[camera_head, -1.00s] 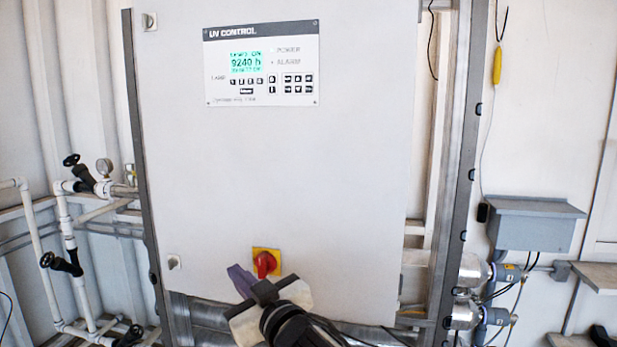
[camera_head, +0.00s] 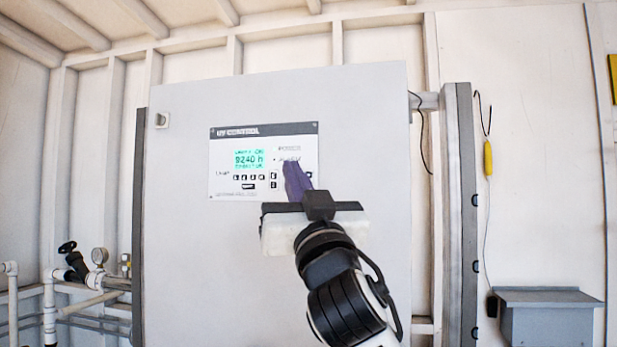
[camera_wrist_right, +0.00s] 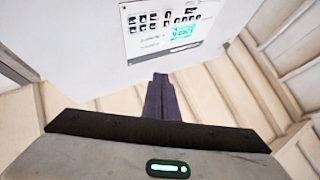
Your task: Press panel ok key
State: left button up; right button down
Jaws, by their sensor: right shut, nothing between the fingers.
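The UV control panel (camera_head: 225,184) is a white plate with a lit green display (camera_head: 249,159) and rows of small black keys, set on a large pale cabinet door. In the head view my right gripper (camera_head: 291,165) is shut and empty, with its purple fingers over the right part of the panel. They hide most of the right-hand key group. In the right wrist view the panel (camera_wrist_right: 140,43) appears upside down beyond the shut fingertips (camera_wrist_right: 160,78), which look apart from it. The ok key's label is too small to read. My left gripper is not in view.
The cabinet (camera_head: 180,280) has a grey metal post (camera_head: 459,210) along its right side. A yellow-handled cord (camera_head: 488,158) and a grey box (camera_head: 549,314) are farther right. Pipes and valves (camera_head: 75,262) stand at the left. The door around the panel is clear.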

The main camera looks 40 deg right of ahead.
jog(key=w+d, duration=0.5)
jog(key=d, duration=0.1)
jog(key=shift+w+d, duration=0.3)
jog(key=shift+w, duration=0.1)
jog(key=shift+d, duration=0.1)
dwell(2.0)
jog(key=shift+w+d, duration=0.25)
jog(key=shift+w+d, duration=0.15)
jog(key=shift+d, duration=0.05)
dwell(0.5)
jog(key=shift+s+a, duration=0.45)
jog(key=shift+a, duration=0.1)
